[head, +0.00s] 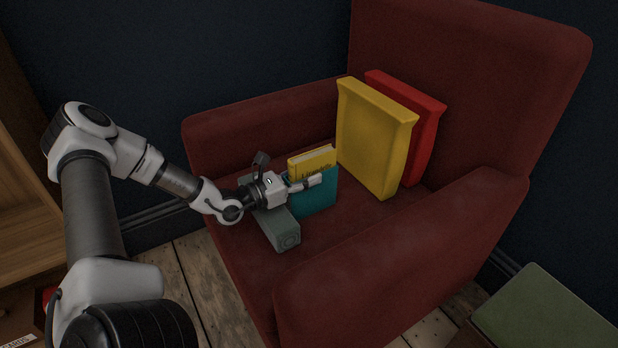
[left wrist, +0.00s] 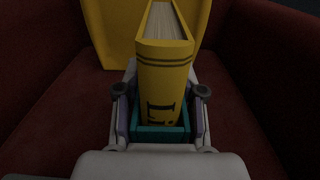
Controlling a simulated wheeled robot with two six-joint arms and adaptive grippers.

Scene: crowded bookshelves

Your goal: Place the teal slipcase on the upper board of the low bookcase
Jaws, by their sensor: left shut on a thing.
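The teal slipcase (head: 315,201) is upright on or just above the seat of a red armchair; I cannot tell if it touches. A yellow book (head: 312,161) stands in it and sticks out of its top. My left gripper (head: 305,183) is shut on the slipcase, with a finger on each side. In the left wrist view the gripper (left wrist: 160,118) has its pads on both sides of the slipcase (left wrist: 160,134), and the yellow book's spine (left wrist: 164,85) faces me. My right gripper is not in view.
The red armchair (head: 400,275) has raised arms around the seat. Wooden shelving (head: 22,190) stands at the left, a green-topped thing (head: 545,312) at lower right.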

